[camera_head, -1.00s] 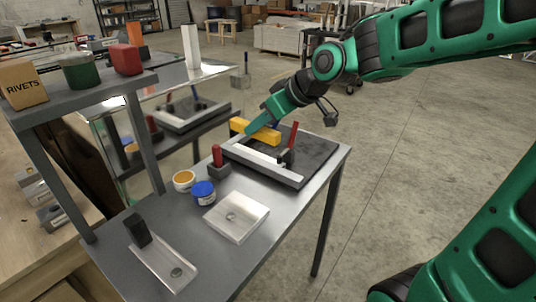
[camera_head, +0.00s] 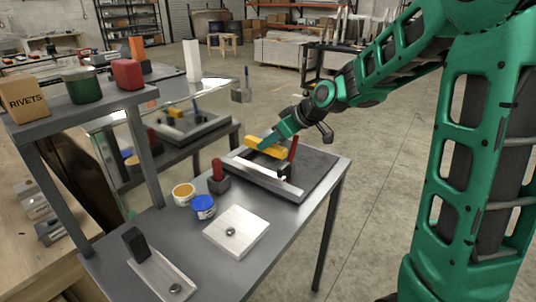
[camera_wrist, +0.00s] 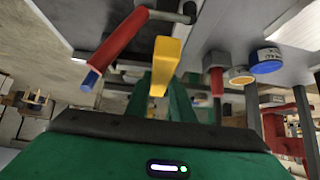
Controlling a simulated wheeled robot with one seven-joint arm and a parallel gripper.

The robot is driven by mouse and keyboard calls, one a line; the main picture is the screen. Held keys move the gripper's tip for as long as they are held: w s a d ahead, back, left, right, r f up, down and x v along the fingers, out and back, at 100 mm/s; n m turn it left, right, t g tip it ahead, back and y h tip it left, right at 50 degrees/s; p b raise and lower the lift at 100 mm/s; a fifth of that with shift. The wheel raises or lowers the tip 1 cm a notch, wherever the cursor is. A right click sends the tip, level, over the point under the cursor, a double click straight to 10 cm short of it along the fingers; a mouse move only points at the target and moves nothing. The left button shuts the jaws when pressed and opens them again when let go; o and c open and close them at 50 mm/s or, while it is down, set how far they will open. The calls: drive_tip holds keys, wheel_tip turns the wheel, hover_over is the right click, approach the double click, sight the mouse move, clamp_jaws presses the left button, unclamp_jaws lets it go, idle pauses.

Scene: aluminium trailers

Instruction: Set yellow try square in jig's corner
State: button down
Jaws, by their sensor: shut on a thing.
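The yellow try square (camera_head: 264,147) is held in my gripper (camera_head: 268,140) over the left part of the jig, close to its light fence. In the wrist view, the yellow piece (camera_wrist: 165,62) sits between my green fingers (camera_wrist: 160,93). The jig is a dark board (camera_head: 312,170) with light metal fence strips (camera_head: 268,181) on the grey bench. A red-handled clamp (camera_head: 292,149) stands on the jig, right of the square. I cannot tell whether the square touches the board or fence; its other leg and the corner are partly hidden.
On the bench (camera_head: 270,240) are a red-handled tool in a dark block (camera_head: 218,175), a yellow-lidded tub (camera_head: 184,193), a blue-lidded tub (camera_head: 203,205), a pale square plate (camera_head: 236,232) and a metal tray (camera_head: 165,277). A mirror-like panel stands behind. A raised shelf is at left.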

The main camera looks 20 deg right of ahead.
sight(269, 152)
drive_tip(key=shift+w+d+f, duration=0.1)
drive_tip(key=shift+w+f, duration=0.05)
drive_tip(key=shift+f, duration=1.9)
drive_tip(key=shift+f, duration=0.6)
drive_tip(key=c, duration=1.5)
unclamp_jaws()
drive_tip(key=shift+c, duration=0.2)
drive_tip(key=shift+r, duration=0.3)
drive_tip(key=v, duration=1.2)
drive_tip(key=shift+r, duration=0.2)
drive_tip(key=s+d+f+m+g+h, duration=0.1)
drive_tip(key=s+d+m, duration=0.3)
drive_tip(key=s, duration=0.7)
drive_tip(key=s+d+f+m+g+h, duration=0.2)
drive_tip(key=s+d+f+m+g, duration=0.2)
drive_tip(key=s, duration=0.6)
drive_tip(key=s+d+f+m+g+h, duration=0.2)
drive_tip(key=s+d+f+m, duration=0.1)
drive_tip(key=s, duration=0.8)
drive_tip(key=d+m, duration=0.1)
drive_tip(key=m, duration=0.1)
drive_tip(key=shift+s+d+m, duration=0.2)
drive_tip(key=shift+s+m, duration=0.1)
drive_tip(key=shift+s, duration=0.05)
